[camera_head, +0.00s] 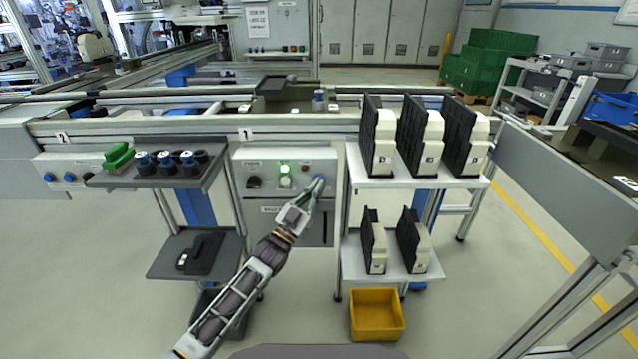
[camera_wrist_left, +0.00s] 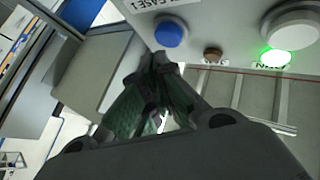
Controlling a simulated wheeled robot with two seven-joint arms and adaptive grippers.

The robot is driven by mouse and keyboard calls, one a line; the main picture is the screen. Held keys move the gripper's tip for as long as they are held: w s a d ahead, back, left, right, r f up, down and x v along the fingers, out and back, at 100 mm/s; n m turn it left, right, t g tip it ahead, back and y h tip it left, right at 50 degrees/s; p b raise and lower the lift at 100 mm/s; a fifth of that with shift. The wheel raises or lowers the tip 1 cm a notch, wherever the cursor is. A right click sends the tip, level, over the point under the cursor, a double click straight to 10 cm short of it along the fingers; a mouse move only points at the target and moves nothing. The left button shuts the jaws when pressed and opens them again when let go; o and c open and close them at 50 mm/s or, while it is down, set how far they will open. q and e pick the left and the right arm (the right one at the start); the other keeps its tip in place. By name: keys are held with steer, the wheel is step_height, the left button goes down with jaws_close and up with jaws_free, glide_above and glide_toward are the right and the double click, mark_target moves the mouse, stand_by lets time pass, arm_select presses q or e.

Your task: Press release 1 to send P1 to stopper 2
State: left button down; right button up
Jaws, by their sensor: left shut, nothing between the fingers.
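The release 1 button is a round blue button (camera_wrist_left: 170,33) on a light grey panel, with a partly cut-off label ending in "EASE 1" beside it in the left wrist view. My left gripper (camera_wrist_left: 160,62) is shut and empty, its fingertips close to the button's edge; I cannot tell whether they touch the panel. In the head view my left gripper (camera_head: 316,187) reaches to the right side of the control box (camera_head: 262,160) and covers most of the button. P1 and stopper 2 cannot be identified here. My right gripper is not in view.
A green lamp (camera_head: 285,168) is lit on the box, above a white button (camera_head: 286,183). A dark knob (camera_head: 253,183) is at left. Black-and-cream units (camera_head: 380,140) stand on the right shelf. The conveyor rail (camera_head: 190,124) runs behind. A yellow bin (camera_head: 376,314) is on the floor.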

arm_select(q)
steer(key=shift+w, duration=0.9)
stand_by(2.1)
steer(key=shift+s, duration=0.2)
steer(key=shift+s+p, duration=0.5)
steer(key=shift+s, duration=0.15)
